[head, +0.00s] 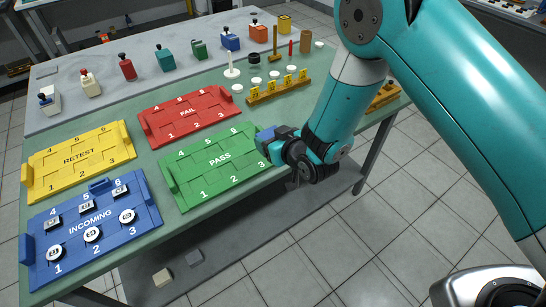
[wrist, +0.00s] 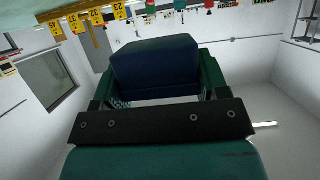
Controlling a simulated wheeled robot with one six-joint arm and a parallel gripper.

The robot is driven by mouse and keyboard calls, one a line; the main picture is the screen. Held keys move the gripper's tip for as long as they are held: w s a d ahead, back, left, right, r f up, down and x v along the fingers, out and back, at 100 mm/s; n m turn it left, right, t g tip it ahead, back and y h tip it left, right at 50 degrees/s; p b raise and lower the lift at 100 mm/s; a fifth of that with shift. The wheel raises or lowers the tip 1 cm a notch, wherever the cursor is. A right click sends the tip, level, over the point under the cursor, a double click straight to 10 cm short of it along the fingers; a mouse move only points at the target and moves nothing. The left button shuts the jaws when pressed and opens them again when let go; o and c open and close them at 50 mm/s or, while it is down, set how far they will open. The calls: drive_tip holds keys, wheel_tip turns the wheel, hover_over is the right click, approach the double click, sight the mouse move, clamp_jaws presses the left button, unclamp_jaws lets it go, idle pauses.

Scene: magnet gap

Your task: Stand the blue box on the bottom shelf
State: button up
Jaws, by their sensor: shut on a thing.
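The blue box (wrist: 155,68) is between the two green fingers of my gripper (wrist: 157,92) in the wrist view, and the gripper is shut on it. In the head view the blue box (head: 264,138) shows in part at the end of my arm, by the right edge of the green PASS tray, and my gripper (head: 272,146) hides some of it. The box is at about table-top height. The bottom shelf (head: 235,235) is the grey board under the table, and the table top hides its back part.
A beige block (head: 162,277) and a grey block (head: 194,257) stand on the shelf's left part; its middle looks clear. The PASS tray (head: 188,187), INCOMING tray (head: 58,215) and a yellow-tagged rack (head: 278,90) are on the table. A table leg (head: 370,165) stands at the right.

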wheel_tip(320, 180, down, 8)
drive_tip(key=shift+f+p, duration=0.1)
drive_tip(key=shift+p, duration=0.2)
drive_tip(key=shift+f, duration=0.1)
drive_tip(key=o, duration=1.2)
